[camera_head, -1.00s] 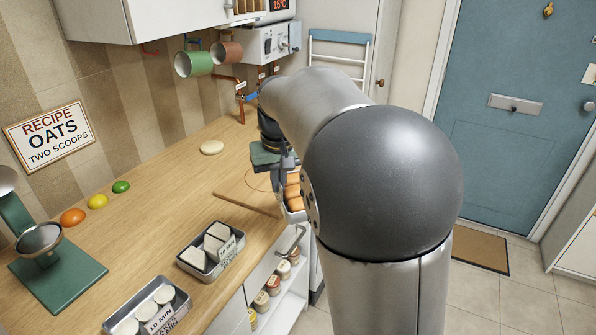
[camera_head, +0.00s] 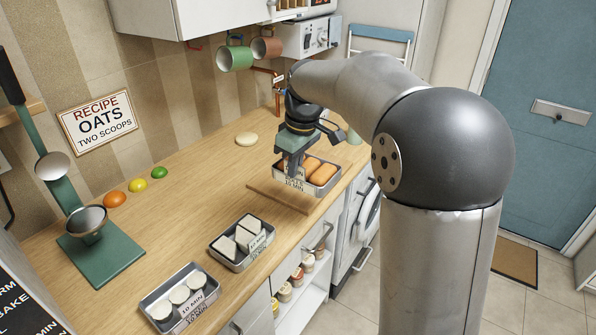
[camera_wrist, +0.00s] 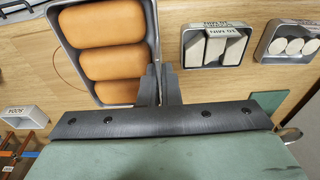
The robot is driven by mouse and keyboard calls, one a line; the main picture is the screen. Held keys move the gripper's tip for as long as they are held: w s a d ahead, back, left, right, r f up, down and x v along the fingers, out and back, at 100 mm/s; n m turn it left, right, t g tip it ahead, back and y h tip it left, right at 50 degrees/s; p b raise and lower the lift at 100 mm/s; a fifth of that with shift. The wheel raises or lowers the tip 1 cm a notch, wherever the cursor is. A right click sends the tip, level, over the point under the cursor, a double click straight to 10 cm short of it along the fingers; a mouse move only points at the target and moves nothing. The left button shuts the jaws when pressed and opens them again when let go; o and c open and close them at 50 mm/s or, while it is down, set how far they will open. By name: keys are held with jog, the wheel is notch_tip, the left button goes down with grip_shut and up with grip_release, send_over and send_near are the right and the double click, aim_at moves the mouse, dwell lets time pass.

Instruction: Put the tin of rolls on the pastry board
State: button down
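The tin of rolls (camera_head: 310,190) is a metal tray with a label and several orange-brown rolls. My gripper (camera_head: 293,168) is shut on its near wall. In the wrist view the two fingers (camera_wrist: 160,85) pinch the wall of the tin (camera_wrist: 128,12), with rolls (camera_wrist: 115,60) inside. The tin looks level and appears over the far part of the pastry board (camera_head: 272,197), a thin wooden slab by the counter's front edge. The tin and gripper hide much of the board. I cannot tell whether the tin touches it.
Two more labelled tins, one with wedge-shaped pieces (camera_head: 241,262) and one with round pieces (camera_head: 203,305), stand nearer on the counter. A green scale (camera_head: 100,255) stands at left. The counter middle (camera_head: 190,200) is clear.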

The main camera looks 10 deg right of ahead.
jog(key=w+f+p, duration=0.1)
jog(key=w, duration=0.1)
jog(key=w+f+p, duration=0.1)
jog(key=w, duration=0.2)
jog(key=w+f, duration=0.1)
jog(key=w, duration=0.2)
jog(key=shift+w+d+f+p, duration=0.15)
jog(key=shift+f+p, duration=0.1)
jog(key=shift+p, duration=0.15)
jog(key=shift+w+d+f+p, duration=0.1)
jog(key=shift+w+f+p, duration=0.25)
jog(key=shift+w+f, duration=0.85)
jog(key=shift+w+f+p, duration=0.4)
jog(key=shift+w+f, duration=0.05)
jog(key=shift+f, duration=1.4)
jog(key=shift+w+d+f+p, duration=0.1)
jog(key=shift+w+f+p, duration=0.25)
jog(key=shift+w+f, duration=0.85)
jog(key=shift+s+f, duration=0.4)
jog(key=shift+f, duration=0.15)
jog(key=c, duration=1.6)
grip_release()
jog(key=shift+c, duration=0.2)
